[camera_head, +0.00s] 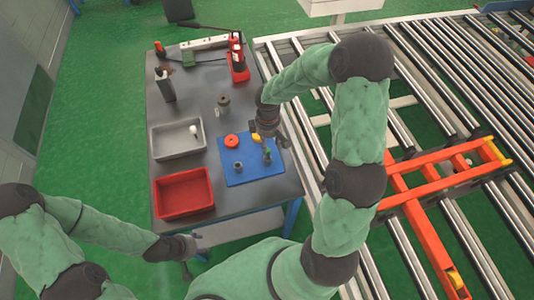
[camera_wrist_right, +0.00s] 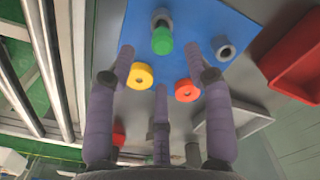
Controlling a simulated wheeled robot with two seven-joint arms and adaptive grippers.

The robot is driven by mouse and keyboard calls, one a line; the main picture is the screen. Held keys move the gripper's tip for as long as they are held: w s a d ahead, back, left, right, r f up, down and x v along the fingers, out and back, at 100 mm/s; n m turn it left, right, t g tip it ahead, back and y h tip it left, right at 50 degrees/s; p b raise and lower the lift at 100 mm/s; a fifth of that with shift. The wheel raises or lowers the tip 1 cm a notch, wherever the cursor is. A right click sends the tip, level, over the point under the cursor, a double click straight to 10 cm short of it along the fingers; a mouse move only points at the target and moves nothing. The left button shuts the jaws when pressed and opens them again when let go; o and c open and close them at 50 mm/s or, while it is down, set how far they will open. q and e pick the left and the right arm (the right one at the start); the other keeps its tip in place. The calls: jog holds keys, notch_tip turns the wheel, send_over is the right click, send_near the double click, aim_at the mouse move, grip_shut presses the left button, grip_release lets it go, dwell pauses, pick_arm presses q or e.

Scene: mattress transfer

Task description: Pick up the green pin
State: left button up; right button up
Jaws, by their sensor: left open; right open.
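The green pin (camera_head: 267,156) stands on the right side of the blue mat (camera_head: 237,178). In the right wrist view, the green pin (camera_wrist_right: 162,42) shows its round green end, with a grey part behind it. My right gripper (camera_head: 279,138) is open above the mat's far right edge. In its wrist view, the spread purple fingers of my right gripper (camera_wrist_right: 160,64) have nothing between their tips, and the pin lies just beyond them. My left gripper (camera_head: 190,259) is open near the table's front edge, away from the mat.
A red bin (camera_head: 184,212) and a grey bin (camera_head: 178,155) stand to the left. A roller conveyor (camera_head: 432,100) runs along the right.

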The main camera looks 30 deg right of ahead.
aim_at(267, 156)
jog(key=shift+w+f, duration=0.15)
jog(key=shift+f, duration=0.45)
jog(key=f, duration=0.2)
jog(key=f+b, duration=0.1)
jog(key=f, duration=0.1)
jog(key=shift+s+a+f, duration=0.15)
jog(key=shift+s+f, duration=0.05)
jog(key=shift+f, duration=0.2)
grip_shut()
